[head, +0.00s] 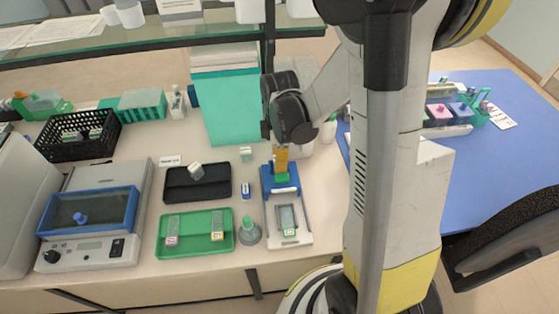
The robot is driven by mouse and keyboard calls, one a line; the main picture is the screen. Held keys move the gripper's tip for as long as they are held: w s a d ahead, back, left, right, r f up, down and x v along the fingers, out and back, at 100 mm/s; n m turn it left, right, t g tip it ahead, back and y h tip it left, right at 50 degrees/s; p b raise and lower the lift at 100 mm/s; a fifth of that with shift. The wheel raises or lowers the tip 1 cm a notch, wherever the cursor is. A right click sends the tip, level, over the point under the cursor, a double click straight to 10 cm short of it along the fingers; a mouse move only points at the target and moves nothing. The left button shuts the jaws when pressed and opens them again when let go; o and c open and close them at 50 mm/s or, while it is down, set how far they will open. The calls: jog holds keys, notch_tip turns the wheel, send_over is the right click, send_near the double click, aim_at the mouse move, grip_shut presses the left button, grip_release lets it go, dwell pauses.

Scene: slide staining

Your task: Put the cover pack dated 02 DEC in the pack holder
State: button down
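A small white pack (196,170) lies tilted on the black tray (210,191) left of centre. A pale pack-like block (246,153) stands on the bench right of that tray, and a small blue-and-white item (245,190) is below it. No date can be read on any of them. A blue stand (279,182) with green and orange parts is at centre; I cannot tell whether it is the pack holder. The dark end of my arm, with my gripper (270,130), is above and behind this stand. Its fingers are not clear, so I cannot tell whether it holds anything.
A green tray (196,249) with slides lies in front of the black tray. A grey-green bottle (249,231) and a white slide plate (289,238) stand close by. A blue-lidded device (88,211) and black basket (78,149) are left. A glass shelf (130,46) crosses above.

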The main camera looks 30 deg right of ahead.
jog(key=c, duration=1.2)
grip_release()
jog(key=shift+c, duration=0.2)
jog(key=shift+r, duration=0.1)
notch_tip(320, 180, up, 12)
jog(key=shift+a, duration=0.1)
